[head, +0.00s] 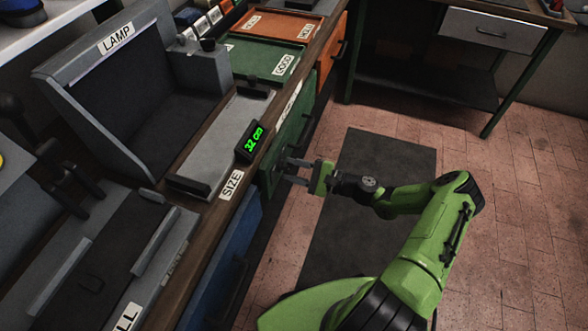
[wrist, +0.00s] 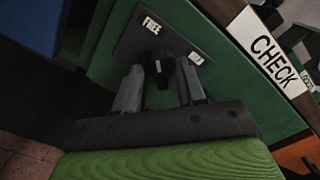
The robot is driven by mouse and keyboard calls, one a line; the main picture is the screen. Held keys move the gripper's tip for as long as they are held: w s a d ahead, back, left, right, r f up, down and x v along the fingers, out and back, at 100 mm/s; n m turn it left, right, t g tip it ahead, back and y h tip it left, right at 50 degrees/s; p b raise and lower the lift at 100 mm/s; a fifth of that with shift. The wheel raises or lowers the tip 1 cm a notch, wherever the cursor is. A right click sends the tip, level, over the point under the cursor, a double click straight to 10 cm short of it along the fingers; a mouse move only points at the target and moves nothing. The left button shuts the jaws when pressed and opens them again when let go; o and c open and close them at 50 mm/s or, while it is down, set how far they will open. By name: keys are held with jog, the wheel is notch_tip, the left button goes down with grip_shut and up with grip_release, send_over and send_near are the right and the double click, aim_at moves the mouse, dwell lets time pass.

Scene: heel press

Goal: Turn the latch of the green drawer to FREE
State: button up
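The green drawer (head: 291,133) is in the bench front, below a white label, and it fills much of the wrist view (wrist: 245,112). On its front is a dark plate with a FREE label (wrist: 151,27) and a second label (wrist: 196,58), too dim to read surely. The black latch (wrist: 156,56) sits at the plate between my fingers; which label it points at I cannot tell. My gripper (head: 283,171) is at the drawer front. In the wrist view my gripper (wrist: 160,72) has its fingers apart, one on each side of the latch, with gaps visible.
A blue drawer (head: 227,258) is nearer, an orange drawer (head: 331,55) farther along. A CHECK label (wrist: 266,50) is on the bench edge. A lit display (head: 251,141) and SIZE label (head: 232,184) are above. The floor right of the dark mat (head: 395,160) is clear.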

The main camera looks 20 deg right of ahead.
jog(key=shift+d, duration=0.1)
jog(key=p+v, duration=0.1)
jog(key=v, duration=1.4)
jog(key=shift+s+d, duration=0.25)
jog(key=shift+r, duration=0.1)
jog(key=s+a+r+n+g+h+p, duration=0.25)
jog(key=a+r+n+g+h, duration=0.3)
jog(key=r, duration=0.45)
jog(key=s+a+r+n+g+h+p, duration=0.25)
jog(key=a+r+n+g+h, duration=0.3)
jog(key=r, duration=0.45)
jog(key=s+a+r+n+t+h+p, duration=0.2)
jog(key=s+r+n+t, duration=0.3)
jog(key=s+r, duration=0.8)
notch_tip(320, 180, up, 3)
jog(key=shift+s+f+t+h+p, duration=0.25)
jog(key=shift+t+h+p, duration=0.25)
jog(key=shift+h+p, duration=0.35)
